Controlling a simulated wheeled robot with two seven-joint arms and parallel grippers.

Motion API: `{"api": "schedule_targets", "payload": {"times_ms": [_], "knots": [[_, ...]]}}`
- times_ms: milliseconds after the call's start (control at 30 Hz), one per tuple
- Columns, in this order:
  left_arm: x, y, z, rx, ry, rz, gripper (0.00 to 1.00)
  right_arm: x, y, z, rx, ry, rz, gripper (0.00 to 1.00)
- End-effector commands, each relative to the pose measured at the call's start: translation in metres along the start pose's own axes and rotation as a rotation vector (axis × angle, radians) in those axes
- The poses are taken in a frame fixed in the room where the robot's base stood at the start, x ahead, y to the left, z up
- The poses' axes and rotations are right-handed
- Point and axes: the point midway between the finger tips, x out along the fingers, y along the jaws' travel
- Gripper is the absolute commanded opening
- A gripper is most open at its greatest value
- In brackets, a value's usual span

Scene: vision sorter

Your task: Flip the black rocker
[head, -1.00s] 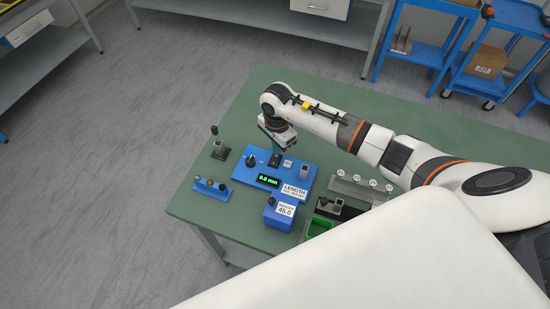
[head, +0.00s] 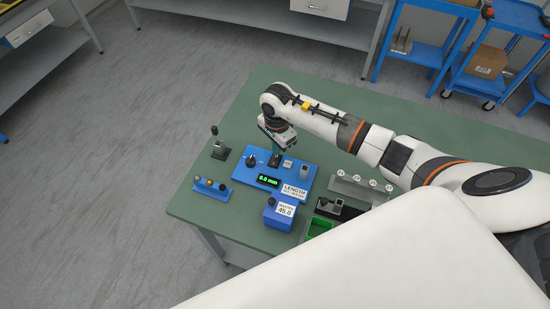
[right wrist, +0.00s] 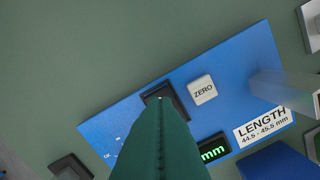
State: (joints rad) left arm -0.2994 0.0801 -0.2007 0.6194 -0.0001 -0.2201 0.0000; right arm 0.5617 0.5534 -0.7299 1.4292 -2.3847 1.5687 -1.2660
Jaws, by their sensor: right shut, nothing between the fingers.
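The black rocker (right wrist: 154,91) sits on the blue panel (right wrist: 235,65), just left of the white ZERO button (right wrist: 203,89). Only its upper edge and sides show in the right wrist view; my fingers cover the rest. My right gripper (head: 275,158) points down at the panel with its green fingers shut and empty. The fingertips (right wrist: 160,102) are over the rocker; I cannot tell whether they touch it. In the head view the gripper hides the rocker. The panel (head: 243,173) shows a green 0.0 mm display (head: 268,181). My left gripper is not in view.
A black knob (head: 250,161) stands on the panel left of the gripper, and a grey post (head: 304,171) stands at its right. A blue box marked 45.0 (head: 279,214) is in front. A rack with white-topped pieces (head: 345,189) is to the right. The green table (head: 240,117) is clear behind.

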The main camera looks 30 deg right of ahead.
Motion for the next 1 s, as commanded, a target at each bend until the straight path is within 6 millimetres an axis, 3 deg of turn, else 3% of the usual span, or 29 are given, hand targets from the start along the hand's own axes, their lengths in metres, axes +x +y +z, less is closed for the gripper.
{"api": "schedule_targets", "payload": {"times_ms": [1000], "knots": [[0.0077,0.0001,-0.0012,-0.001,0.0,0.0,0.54,0.0081,0.0001,0.0001,0.0,0.0,0.0,0.0]]}}
